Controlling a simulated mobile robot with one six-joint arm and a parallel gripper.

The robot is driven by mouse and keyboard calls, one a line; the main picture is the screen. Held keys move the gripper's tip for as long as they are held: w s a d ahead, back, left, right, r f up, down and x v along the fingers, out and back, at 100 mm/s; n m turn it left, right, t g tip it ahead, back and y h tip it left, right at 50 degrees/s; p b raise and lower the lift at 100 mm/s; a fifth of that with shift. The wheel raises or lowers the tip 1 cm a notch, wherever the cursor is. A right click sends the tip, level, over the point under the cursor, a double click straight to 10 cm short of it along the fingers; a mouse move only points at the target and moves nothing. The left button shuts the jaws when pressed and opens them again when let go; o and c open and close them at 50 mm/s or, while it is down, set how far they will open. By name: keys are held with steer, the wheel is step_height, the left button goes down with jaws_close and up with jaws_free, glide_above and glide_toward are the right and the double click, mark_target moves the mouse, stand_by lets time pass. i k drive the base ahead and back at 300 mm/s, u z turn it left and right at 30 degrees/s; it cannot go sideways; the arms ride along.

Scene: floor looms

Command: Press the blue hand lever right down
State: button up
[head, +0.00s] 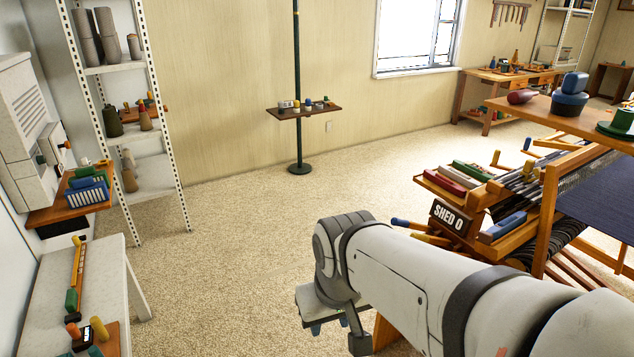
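The loom (551,215) stands at the right, with a "SHED O" sign (448,217) on its near left end. A lever with a blue grip (401,222) sticks out to the left from below the sign. My arm crosses the lower right, in front of the loom's lower part. My gripper (322,326) hangs below my wrist, left of and nearer than the blue grip, apart from it. Its fingers are small and partly hidden, so I cannot tell whether they are open.
Two more levers, yellow-tipped (496,158) and blue-tipped (527,144), show at the loom's far side. A white bench (105,262) and a metal shelf (160,175) stand at the left. A pole with a small tray (304,112) stands at the back. The carpet between is clear.

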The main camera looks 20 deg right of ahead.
mark_target(405, 223)
steer(key=z, duration=0.35)
steer(key=i, duration=1.4)
steer(key=z, duration=1.05)
steer(key=k, duration=0.75)
steer(key=z, duration=0.15)
steer(key=i, duration=0.85)
steer(key=u, duration=0.1)
